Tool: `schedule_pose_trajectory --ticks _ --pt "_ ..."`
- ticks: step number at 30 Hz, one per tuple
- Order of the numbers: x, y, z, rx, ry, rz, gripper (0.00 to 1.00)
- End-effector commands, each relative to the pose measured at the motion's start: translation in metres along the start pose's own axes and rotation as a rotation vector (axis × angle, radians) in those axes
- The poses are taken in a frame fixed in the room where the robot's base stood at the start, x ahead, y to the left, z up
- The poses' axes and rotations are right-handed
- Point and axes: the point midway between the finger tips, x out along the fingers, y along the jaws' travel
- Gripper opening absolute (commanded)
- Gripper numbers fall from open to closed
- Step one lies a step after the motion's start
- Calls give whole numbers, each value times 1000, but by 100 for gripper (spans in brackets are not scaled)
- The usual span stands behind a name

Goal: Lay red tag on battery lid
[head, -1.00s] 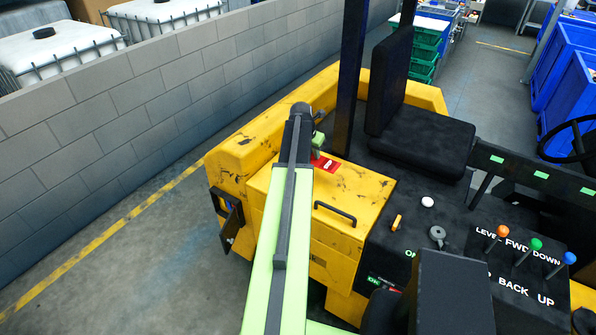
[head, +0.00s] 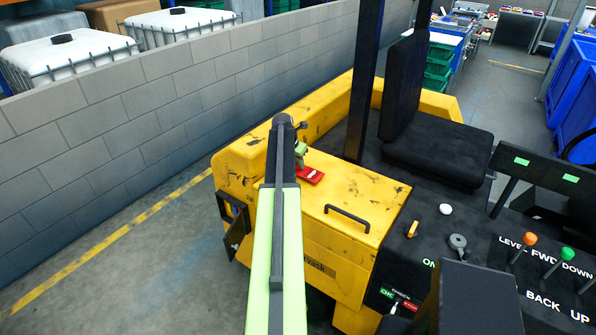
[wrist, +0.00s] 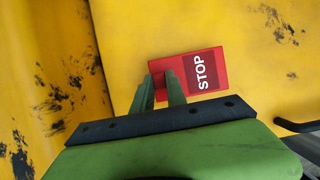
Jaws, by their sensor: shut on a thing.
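The red tag (head: 311,176) is in my gripper (head: 301,160), over the left part of the yellow battery lid (head: 355,190). In the wrist view, the tag (wrist: 206,74) shows white STOP lettering on a dark patch. The green fingers of my gripper (wrist: 160,84) are shut on its left end. The tag looks roughly flat and close to the lid (wrist: 190,30); I cannot tell whether it touches.
A black handle (head: 347,214) stands up at the lid's front. A black seat (head: 437,155) and a dark post (head: 363,80) are behind to the right. Colored levers (head: 530,239) are at right. A grey block wall (head: 150,125) runs along the left.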

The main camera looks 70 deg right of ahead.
Motion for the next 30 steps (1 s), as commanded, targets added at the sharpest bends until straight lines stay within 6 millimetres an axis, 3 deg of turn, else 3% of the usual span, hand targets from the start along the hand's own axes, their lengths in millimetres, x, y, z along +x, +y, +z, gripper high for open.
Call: schedule_pose_trajectory --ticks 1,3,14,15,19,30 --pt "18 0 -8 0 0 0 0" --pt "25 0 -10 0 0 0 0" --pt "25 0 -11 -1 0 1 0" --pt "24 0 -10 -1 0 1 20" --pt "23 1 -10 -1 0 1 37" --pt "21 1 -10 -2 0 1 39"
